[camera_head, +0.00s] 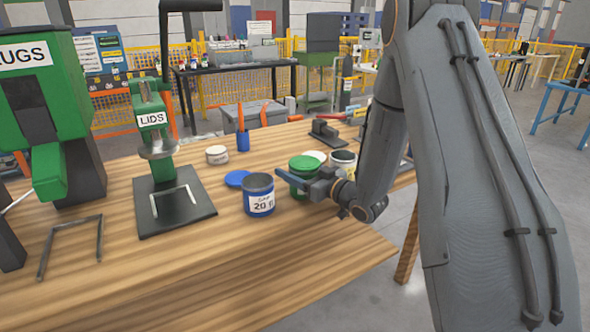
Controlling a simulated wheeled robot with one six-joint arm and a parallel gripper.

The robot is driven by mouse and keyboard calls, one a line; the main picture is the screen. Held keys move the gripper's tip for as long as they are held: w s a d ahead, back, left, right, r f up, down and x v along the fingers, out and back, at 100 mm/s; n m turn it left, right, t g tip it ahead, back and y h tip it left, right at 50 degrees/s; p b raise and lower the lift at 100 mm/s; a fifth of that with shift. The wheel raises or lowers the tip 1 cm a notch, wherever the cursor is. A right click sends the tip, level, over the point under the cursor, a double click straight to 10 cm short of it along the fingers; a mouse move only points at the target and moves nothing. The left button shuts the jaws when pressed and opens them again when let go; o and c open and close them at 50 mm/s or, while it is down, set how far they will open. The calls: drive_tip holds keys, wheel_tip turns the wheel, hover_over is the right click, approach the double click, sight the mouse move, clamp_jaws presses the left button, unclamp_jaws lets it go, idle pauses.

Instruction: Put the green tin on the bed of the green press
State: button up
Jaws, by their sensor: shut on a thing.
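The green tin (302,164) stands upright on the wooden table, with a green top, partly hidden behind my gripper. My gripper (296,182) reaches in from the right and is shut on the green tin at its side. Whether the tin is clear of the table cannot be told. The green press (154,107) with a "LIDS" label stands to the left. Its dark flat bed (197,212) carries a pale U-shaped bracket (168,201) and is otherwise empty. The round press plate (158,149) hangs above the back of the bed.
A blue tin (259,196) stands just left of my gripper, between it and the press bed. A blue lid (237,178), a small white tin (217,155) and another tin (343,158) are near. A larger green machine (46,100) labelled "LUGS" stands far left. The table front is clear.

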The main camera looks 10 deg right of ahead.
drive_tip(key=shift+f, duration=0.2)
drive_tip(key=o, duration=1.1)
drive_tip(key=shift+o, duration=0.2)
